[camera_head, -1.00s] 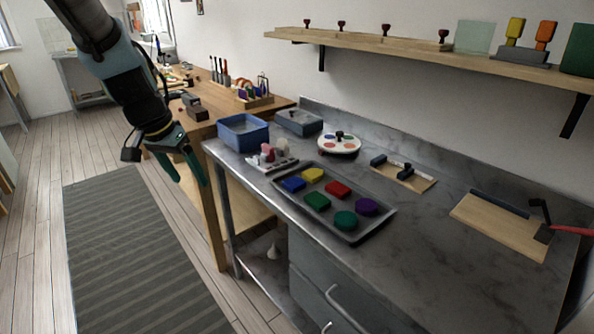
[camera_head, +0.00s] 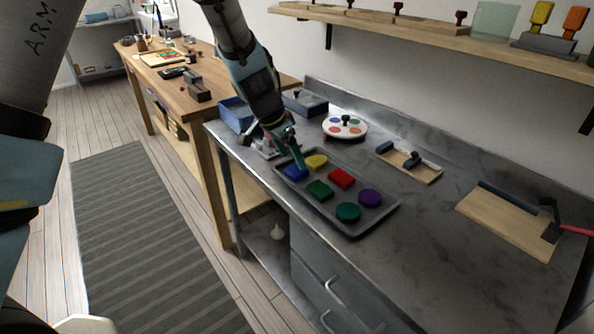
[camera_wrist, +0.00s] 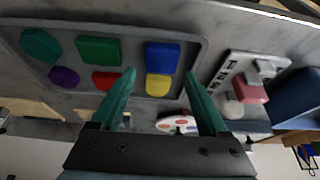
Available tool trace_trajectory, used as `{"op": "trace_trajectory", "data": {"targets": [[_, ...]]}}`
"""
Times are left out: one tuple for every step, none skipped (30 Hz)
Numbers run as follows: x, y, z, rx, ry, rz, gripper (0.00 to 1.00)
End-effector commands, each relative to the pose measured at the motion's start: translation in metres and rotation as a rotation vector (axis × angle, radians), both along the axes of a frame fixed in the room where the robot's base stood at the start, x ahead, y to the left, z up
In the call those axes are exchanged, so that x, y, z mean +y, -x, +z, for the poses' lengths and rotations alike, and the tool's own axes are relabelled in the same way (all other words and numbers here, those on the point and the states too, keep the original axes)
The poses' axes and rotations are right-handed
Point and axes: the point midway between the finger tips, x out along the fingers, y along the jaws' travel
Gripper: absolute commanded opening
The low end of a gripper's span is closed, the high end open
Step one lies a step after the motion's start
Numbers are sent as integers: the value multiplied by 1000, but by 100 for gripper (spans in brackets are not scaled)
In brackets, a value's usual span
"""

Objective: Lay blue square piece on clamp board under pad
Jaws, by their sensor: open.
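The blue square piece (camera_head: 294,173) lies in the near left corner of the grey tray (camera_head: 352,235). It also shows in the wrist view (camera_wrist: 162,54), between the lines of my fingers and beyond their tips. My gripper (camera_head: 301,163) is over that end of the tray; in the wrist view (camera_wrist: 160,74) its green fingers are apart with nothing between them. I cannot tell its exact height above the piece. The clamp board (camera_head: 505,223), pale wood with a dark back strip, lies at the right of the bench. Its red-handled clamp (camera_head: 551,222) stands at its right end; the pad is unclear.
Yellow (camera_head: 316,161), red (camera_head: 341,178), green (camera_head: 319,189), teal (camera_head: 348,212) and purple (camera_head: 370,198) pieces share the tray. Behind are a round palette (camera_head: 345,127) and a smaller wooden board (camera_head: 424,173). The bench between tray and clamp board is clear.

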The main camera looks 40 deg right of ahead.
Motion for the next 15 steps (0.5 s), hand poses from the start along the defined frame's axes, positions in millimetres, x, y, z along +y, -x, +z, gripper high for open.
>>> {"op": "trace_trajectory", "data": {"targets": [[0,0,-6,3,-4,2,78],[-1,-1,-10,2,-5,1,78],[-3,-1,-16,4,-5,3,78],[-4,-1,-19,3,-4,2,78],[-5,-2,-24,3,-4,2,78],[-8,-2,-29,3,-3,2,78],[-9,-1,-32,3,-3,1,78],[-10,-1,-36,3,-3,1,78],[-11,-2,-39,2,-2,2,78],[-12,-2,-40,2,-2,1,78],[-13,-2,-42,0,-1,1,78],[-13,-2,-43,0,-1,1,78],[-14,-2,-43,-1,-1,1,78],[-14,-2,-43,-1,-1,1,78],[-14,-2,-44,-1,-1,1,78]]}}
